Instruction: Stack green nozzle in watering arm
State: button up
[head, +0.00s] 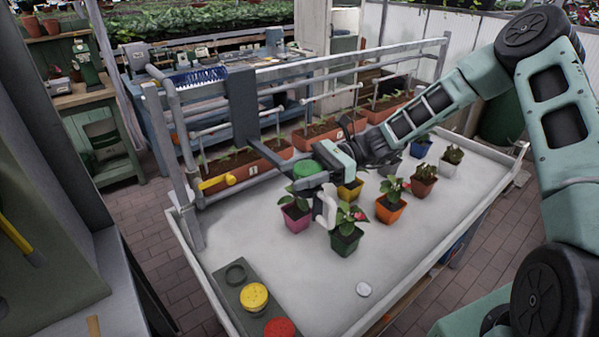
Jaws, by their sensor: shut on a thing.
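My gripper (314,186) is shut on the green nozzle (306,169), a round green disc held above the potted plants on the white table. The watering arm is the grey frame over the table, with a dark upright block (243,106) on its rails. The block's lower end and any socket there are not clear. My gripper partly hides the nozzle's underside.
A dark holder (238,299) at the table's front left carries a yellow nozzle (254,296), a red nozzle (279,328) and an empty round slot (235,274). Several potted plants (346,238) stand beneath and around my gripper. A yellow handle (217,182) juts from the frame.

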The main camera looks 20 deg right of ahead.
jog(key=shift+f, duration=0.45)
jog(key=shift+f, duration=0.1)
jog(key=shift+f, duration=0.25)
jog(key=o, duration=1)
jog(key=shift+d+r, duration=0.15)
jog(key=shift+r, duration=0.2)
jog(key=shift+w+d+r+b, duration=0.15)
jog(key=shift+d+b, duration=0.45)
jog(key=shift+d, duration=1.35)
jog(key=shift+w+d+r+b, duration=0.1)
jog(key=shift+w+d+b, duration=0.35)
jog(key=shift+d, duration=1.45)
jog(key=shift+w+d+r+b, duration=0.1)
jog(key=shift+d+b, duration=0.6)
jog(key=shift+d, duration=1.25)
